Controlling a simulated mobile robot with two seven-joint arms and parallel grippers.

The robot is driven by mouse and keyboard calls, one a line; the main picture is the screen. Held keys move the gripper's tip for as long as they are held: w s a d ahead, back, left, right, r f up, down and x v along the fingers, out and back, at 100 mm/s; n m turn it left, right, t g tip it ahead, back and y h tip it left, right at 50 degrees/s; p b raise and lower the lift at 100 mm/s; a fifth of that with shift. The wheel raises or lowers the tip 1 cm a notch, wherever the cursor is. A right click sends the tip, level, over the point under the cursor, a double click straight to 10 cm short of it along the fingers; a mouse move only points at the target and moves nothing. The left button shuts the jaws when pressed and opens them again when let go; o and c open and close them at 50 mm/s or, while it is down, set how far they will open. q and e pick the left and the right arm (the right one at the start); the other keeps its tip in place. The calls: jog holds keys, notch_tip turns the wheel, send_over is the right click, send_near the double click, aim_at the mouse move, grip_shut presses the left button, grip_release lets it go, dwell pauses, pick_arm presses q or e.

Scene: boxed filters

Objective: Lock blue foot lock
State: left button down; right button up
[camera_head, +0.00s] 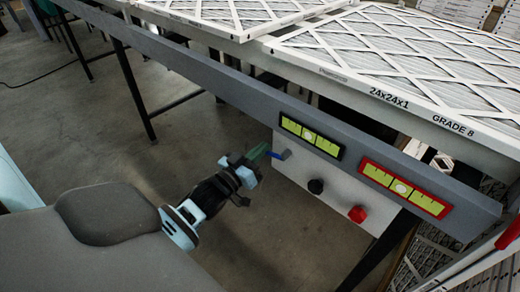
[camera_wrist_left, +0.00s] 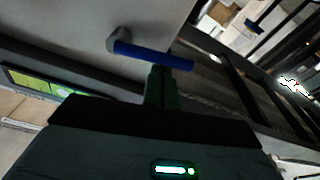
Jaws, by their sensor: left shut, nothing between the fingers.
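The blue foot lock is a short blue lever (camera_head: 281,155) on the left part of a white panel (camera_head: 335,205) under the table edge. In the left wrist view the blue lever (camera_wrist_left: 150,55) is a bar sticking out from a grey round mount. My left gripper (camera_head: 260,152) is shut and empty, with its fingertips just left of the lever in the head view. In the left wrist view the shut fingers (camera_wrist_left: 162,78) reach up to the lever's bar near its free end. I cannot tell whether they touch it. My right gripper is not in view.
A black knob (camera_head: 316,186) and a red knob (camera_head: 357,214) sit on the same panel. Black-framed (camera_head: 311,136) and red-framed (camera_head: 405,188) yellow-green plates are on the grey table rail (camera_head: 240,88) above. White-framed filters (camera_head: 390,60) lie on top.

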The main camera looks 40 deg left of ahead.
pick_arm(q)
jog(key=shift+f+n+p, duration=0.3)
jog(key=shift+n, duration=0.4)
jog(key=f+n, duration=0.1)
jog(key=n, duration=0.1)
jog(key=f+n+y+p, duration=0.1)
jog(key=n, duration=0.1)
jog(key=n+p, duration=0.1)
jog(key=n, duration=0.1)
jog(key=shift+d+f+n+g+y, duration=0.3)
jog(key=shift+d+f+n, duration=0.1)
jog(key=d+f+n, duration=0.1)
jog(key=n, duration=0.1)
jog(key=d+n+p, duration=0.1)
jog(key=n, duration=0.2)
jog(key=d+f+n, duration=0.1)
jog(key=n, duration=0.1)
jog(key=shift+s+f+n+g+p, duration=0.15)
jog(key=shift+f+n+g+p, duration=0.15)
jog(key=shift+f+n+g, duration=0.1)
jog(key=shift+d, duration=0.15)
jog(key=shift+y, duration=0.3)
